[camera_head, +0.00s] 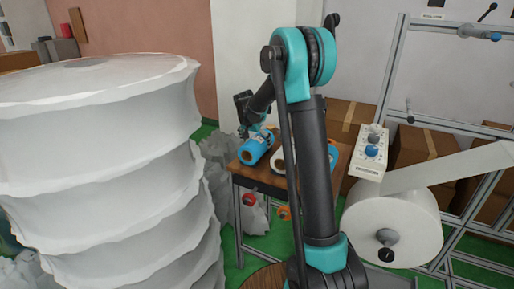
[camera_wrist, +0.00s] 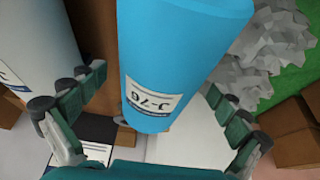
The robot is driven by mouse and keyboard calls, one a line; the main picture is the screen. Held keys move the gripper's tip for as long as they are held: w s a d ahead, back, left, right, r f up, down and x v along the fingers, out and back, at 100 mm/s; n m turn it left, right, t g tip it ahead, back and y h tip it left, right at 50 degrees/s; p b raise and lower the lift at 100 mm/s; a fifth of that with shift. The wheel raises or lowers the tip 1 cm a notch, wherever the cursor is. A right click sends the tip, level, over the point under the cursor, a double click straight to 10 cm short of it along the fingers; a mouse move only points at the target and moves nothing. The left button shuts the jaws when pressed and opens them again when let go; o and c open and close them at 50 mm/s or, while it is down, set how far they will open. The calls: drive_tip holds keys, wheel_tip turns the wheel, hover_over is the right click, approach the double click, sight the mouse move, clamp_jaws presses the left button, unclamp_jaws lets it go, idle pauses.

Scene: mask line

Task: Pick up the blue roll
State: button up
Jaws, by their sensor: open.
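The blue roll (camera_head: 256,148) lies on a small brown table (camera_head: 262,176) behind my arm in the head view. In the wrist view the blue roll (camera_wrist: 180,50), with a white "J-76" label, fills the upper middle. My gripper (camera_wrist: 155,115) is open, with one teal finger on each side of the roll's near end. I cannot tell whether the fingers touch it. A white roll (camera_wrist: 35,50) lies to the left in the wrist view, close to the left finger.
Another blue item (camera_head: 333,155) shows on the table, partly behind my arm. Large stacked white rolls (camera_head: 110,130) stand at left. A metal frame (camera_head: 395,80) with a big white roll (camera_head: 385,222) is at right. Crumpled grey bags (camera_wrist: 270,50) lie beside the table.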

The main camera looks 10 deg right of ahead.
drive_tip(key=shift+x, duration=0.9)
drive_tip(key=c, duration=1.6)
drive_tip(key=shift+o, duration=0.2)
drive_tip(key=shift+r, duration=0.15)
wheel_tip(320, 180, up, 20)
